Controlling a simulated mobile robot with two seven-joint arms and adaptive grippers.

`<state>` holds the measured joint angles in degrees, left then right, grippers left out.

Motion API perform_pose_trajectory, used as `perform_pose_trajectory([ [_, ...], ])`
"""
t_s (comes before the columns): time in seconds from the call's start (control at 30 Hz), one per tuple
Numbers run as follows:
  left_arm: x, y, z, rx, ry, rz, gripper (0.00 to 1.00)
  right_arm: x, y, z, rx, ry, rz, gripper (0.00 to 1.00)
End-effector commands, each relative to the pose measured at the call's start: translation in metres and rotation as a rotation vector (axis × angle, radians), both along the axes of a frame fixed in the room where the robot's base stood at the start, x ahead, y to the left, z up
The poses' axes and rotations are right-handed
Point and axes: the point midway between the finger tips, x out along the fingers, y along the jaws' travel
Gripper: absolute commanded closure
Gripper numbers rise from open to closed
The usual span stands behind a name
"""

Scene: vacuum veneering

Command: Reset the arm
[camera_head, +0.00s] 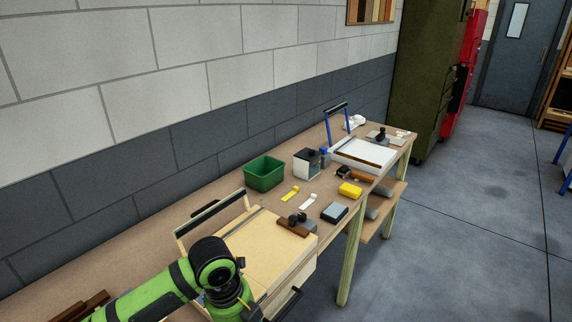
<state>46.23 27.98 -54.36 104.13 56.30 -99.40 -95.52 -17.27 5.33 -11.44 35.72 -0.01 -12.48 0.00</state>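My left arm (160,292), green with black joints, comes in from the lower left. Its bend stands in front of a pale wooden box-like unit (262,243) on the bench. The arm turns down there and leaves through the bottom edge, so my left gripper cannot be made out. My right arm and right gripper are not in view.
The long workbench (222,187) runs along the wall. It holds a green bin (264,173), a black-and-white box (306,163), a yellow block (350,190), a grey block (334,212) and a white tray-like unit (364,154). Open floor (450,240) lies to the right.

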Motion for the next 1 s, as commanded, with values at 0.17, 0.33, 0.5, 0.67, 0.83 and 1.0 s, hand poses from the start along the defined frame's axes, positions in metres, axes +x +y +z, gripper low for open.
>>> perform_pose_trajectory([
  [0.17, -0.036, -0.032, -0.026, -0.142, 0.03, 0.318, 0.47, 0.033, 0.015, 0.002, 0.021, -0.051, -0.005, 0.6],
  [0.33, -0.067, -0.042, -0.043, -0.287, 0.091, 0.795, 0.47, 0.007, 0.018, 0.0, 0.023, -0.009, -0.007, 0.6],
  [0.5, -0.097, -0.019, -0.059, -0.381, 0.162, 1.339, 0.47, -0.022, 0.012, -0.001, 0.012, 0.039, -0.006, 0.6],
  [0.67, -0.123, 0.017, -0.071, -0.409, 0.183, 1.756, 0.47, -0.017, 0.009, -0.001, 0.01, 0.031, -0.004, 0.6],
  [0.83, -0.148, 0.053, -0.079, -0.406, 0.172, 2.068, 0.47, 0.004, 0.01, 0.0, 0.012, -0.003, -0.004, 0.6],
  [1.0, -0.174, 0.086, -0.084, -0.392, 0.132, 2.322, 0.47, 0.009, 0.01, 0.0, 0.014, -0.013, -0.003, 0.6],
])
